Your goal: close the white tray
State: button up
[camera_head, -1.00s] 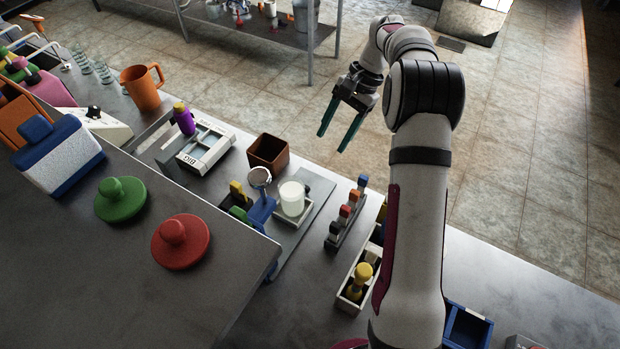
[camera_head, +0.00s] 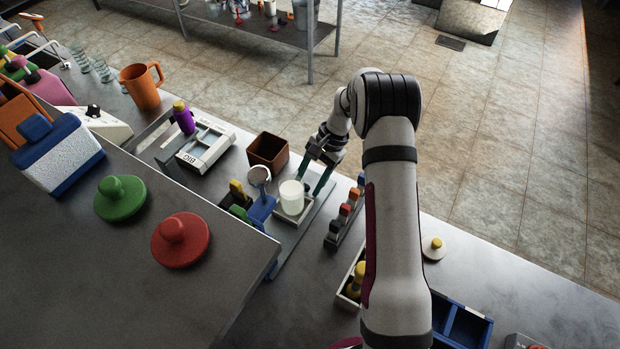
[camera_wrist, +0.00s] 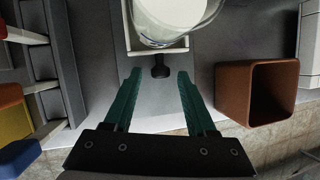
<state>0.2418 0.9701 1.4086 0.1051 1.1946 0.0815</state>
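The white tray (camera_head: 297,218) is a small open-topped tray on a grey plate (camera_head: 312,222) on the bench, with a clear jar of white contents (camera_head: 291,197) inside it. In the wrist view the tray's front wall (camera_wrist: 158,50) is at top centre, and a black knob (camera_wrist: 160,69) sticks out from it. My gripper (camera_head: 312,184) is just behind the tray at its knob side. Its two green fingers are open (camera_wrist: 159,76), with the tips on either side of the knob; contact is not visible. The jar covers most of the tray's inside.
A brown square box (camera_head: 267,152) stands close beside my gripper, also in the wrist view (camera_wrist: 257,92). A rack of coloured blocks (camera_head: 345,215) is on the other side. A round mirror and blue stand (camera_head: 261,208) are close to the tray.

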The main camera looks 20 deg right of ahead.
grip_shut()
dwell(1.2)
